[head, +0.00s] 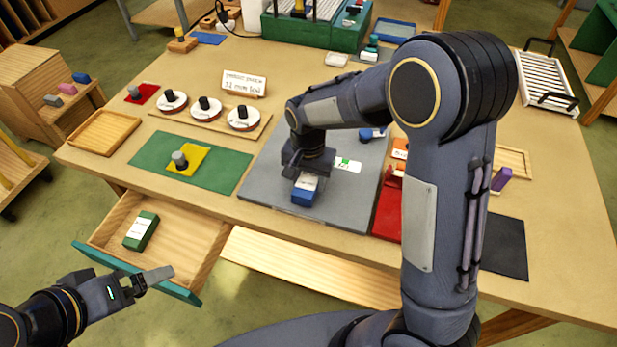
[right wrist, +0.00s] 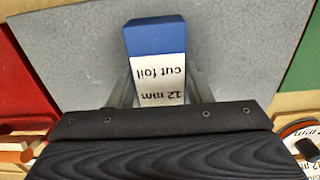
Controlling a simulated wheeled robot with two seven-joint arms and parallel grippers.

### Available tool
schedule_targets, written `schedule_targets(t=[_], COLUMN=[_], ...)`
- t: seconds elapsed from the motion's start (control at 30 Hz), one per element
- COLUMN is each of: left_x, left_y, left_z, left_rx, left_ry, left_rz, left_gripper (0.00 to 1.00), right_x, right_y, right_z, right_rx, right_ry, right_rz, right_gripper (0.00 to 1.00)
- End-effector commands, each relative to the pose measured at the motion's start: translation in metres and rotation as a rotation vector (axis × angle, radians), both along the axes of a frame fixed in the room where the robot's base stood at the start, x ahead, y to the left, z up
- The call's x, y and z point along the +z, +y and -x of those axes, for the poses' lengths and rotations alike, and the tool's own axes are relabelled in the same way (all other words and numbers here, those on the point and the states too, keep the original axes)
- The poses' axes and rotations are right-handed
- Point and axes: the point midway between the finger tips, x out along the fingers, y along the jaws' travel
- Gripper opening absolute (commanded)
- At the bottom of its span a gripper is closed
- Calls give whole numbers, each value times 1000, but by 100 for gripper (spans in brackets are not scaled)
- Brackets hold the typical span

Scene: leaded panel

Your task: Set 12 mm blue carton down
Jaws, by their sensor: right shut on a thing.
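The blue carton (head: 304,190) has a white label; in the right wrist view the carton (right wrist: 150,40) reads "12 mm cut foil". My right gripper (head: 307,172) is shut on it, with a finger on each side. The carton is over the front part of the grey mat (head: 262,170); I cannot tell whether its bottom touches the mat. My left gripper (head: 145,280) is at the lower left, in front of the open drawer, and looks empty; its finger gap is not clear.
The open drawer (head: 185,262) holds a green carton (head: 141,230). A green mat (head: 222,172) with a yellow piece (head: 196,158) lies left of the grey mat. A red tray (head: 386,212) is to its right. A white-and-green tag (head: 347,164) lies behind the carton.

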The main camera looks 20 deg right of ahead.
Motion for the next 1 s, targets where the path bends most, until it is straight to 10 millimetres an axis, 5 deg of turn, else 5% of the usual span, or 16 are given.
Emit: schedule_targets(t=[0.07,0.1,0.27,0.67,1.0], left_x=[-3,-2,-2,0,-4], left_y=[0,0,0,0,0], left_z=[0,0,0,0,0], left_rx=[0,0,0,0,0], left_ry=[0,0,0,0,0], left_rz=[0,0,0,0,0], left_gripper=[100,100,100,100,100], right_x=[-3,-3,-2,9,78], right_y=[0,0,0,0,1], right_z=[0,0,0,-1,-1], right_rx=[0,0,0,0,0], right_ry=[0,0,0,-5,-6], right_rz=[0,0,0,-2,-2], right_gripper=[21,48,67,67,67])
